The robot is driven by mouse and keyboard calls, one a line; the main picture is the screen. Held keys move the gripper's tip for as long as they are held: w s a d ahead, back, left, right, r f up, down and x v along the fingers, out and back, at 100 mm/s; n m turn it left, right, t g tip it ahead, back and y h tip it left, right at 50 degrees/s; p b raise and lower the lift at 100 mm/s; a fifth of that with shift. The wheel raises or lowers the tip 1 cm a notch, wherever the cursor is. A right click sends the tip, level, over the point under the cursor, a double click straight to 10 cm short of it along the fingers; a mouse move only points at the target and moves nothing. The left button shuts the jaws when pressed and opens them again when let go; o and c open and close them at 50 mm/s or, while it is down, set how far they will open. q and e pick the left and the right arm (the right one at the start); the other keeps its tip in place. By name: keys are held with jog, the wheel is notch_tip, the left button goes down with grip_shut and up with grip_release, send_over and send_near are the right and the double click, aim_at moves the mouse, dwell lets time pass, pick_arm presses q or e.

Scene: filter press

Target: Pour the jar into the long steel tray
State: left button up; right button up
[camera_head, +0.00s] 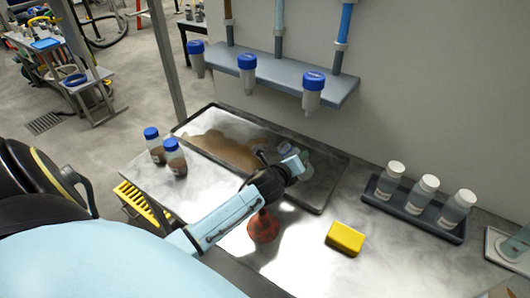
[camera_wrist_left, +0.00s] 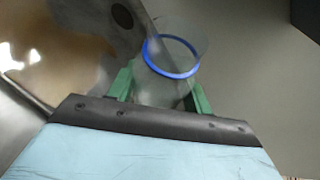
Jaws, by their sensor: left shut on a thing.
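The long steel tray (camera_head: 328,187) lies on the bench at the foot of the wall, with a brown puddle (camera_head: 222,148) spread over its left and middle part. The puddle also shows in the left wrist view (camera_wrist_left: 62,45). My left gripper (camera_head: 298,167) is over the right part of the tray, shut on a clear jar (camera_wrist_left: 168,80). The jar has a blue ring and sits between the green fingers in the left wrist view. It looks uncapped and clear inside; its exact tilt is hard to tell. My right gripper is out of view.
Two blue-capped jars of brown matter (camera_head: 175,160) stand left of the tray. A reddish-brown object (camera_head: 263,227) and a yellow block (camera_head: 345,238) lie in front. A dark rack (camera_head: 405,208) holds white-capped bottles at right. A shelf (camera_head: 275,76) with blue-topped cups overhangs behind.

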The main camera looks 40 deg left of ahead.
pick_arm(q)
jog(key=shift+r+m+p, duration=0.3)
jog(key=shift+r+p, duration=0.1)
jog(key=shift+p, duration=0.05)
jog(key=shift+w+d+m+g+y+p, duration=0.25)
jog(key=shift+d+m+g+y+p, duration=0.25)
jog(key=shift+m+y+p, duration=0.5)
jog(key=shift+w+d+m+y+p, duration=0.15)
jog(key=shift+d+m+y+p, duration=0.25)
jog(key=shift+m+p, duration=0.3)
jog(key=shift+f+m+g+y, duration=0.45)
jog(key=shift+m+y, duration=0.15)
jog(key=shift+m, duration=0.1)
jog(key=shift+r, duration=0.1)
